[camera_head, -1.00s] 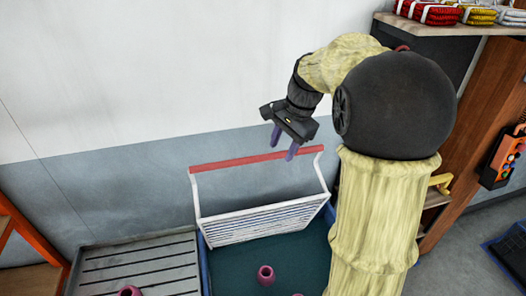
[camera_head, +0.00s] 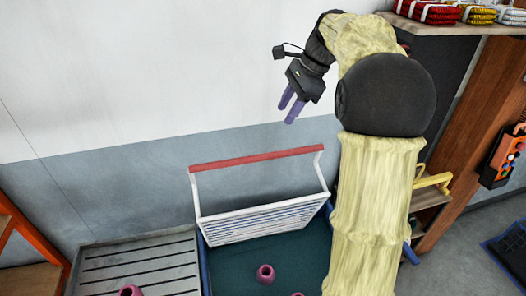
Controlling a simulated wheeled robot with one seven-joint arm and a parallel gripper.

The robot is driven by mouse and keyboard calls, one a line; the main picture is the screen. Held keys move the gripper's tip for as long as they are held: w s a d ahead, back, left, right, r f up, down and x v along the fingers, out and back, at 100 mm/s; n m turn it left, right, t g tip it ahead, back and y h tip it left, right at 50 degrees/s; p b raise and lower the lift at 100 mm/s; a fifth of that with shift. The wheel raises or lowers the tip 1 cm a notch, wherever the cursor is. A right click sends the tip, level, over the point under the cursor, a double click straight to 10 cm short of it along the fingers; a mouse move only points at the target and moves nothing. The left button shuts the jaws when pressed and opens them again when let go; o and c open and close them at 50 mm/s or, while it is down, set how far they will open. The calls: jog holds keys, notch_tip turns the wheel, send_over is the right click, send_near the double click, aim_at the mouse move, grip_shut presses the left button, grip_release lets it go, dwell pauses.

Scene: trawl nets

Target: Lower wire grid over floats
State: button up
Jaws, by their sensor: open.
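The white wire grid (camera_head: 262,219) stands tilted up at the back of a blue-rimmed tank (camera_head: 204,264) with dark green inside. Its red handle bar (camera_head: 258,158) is at the top, on two white side arms. A pink-purple float (camera_head: 265,274) sits in the tank, and part of another (camera_head: 297,294) shows at the bottom edge. My gripper (camera_head: 287,112) is open and empty, with purple fingers pointing down. It is in the air above the red bar and apart from it. My arm hides the tank's right side.
A grey slatted surface (camera_head: 135,264) adjoins the tank on the left, with a pink float (camera_head: 130,291) on it. An orange-framed shelf (camera_head: 35,240) is at the far left. A shelf with bundled red and yellow ropes (camera_head: 450,14) is at the upper right.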

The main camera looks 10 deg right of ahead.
aim_at(261, 155)
jog(key=p+x, duration=0.3)
jog(key=x, duration=1.3)
grip_shut()
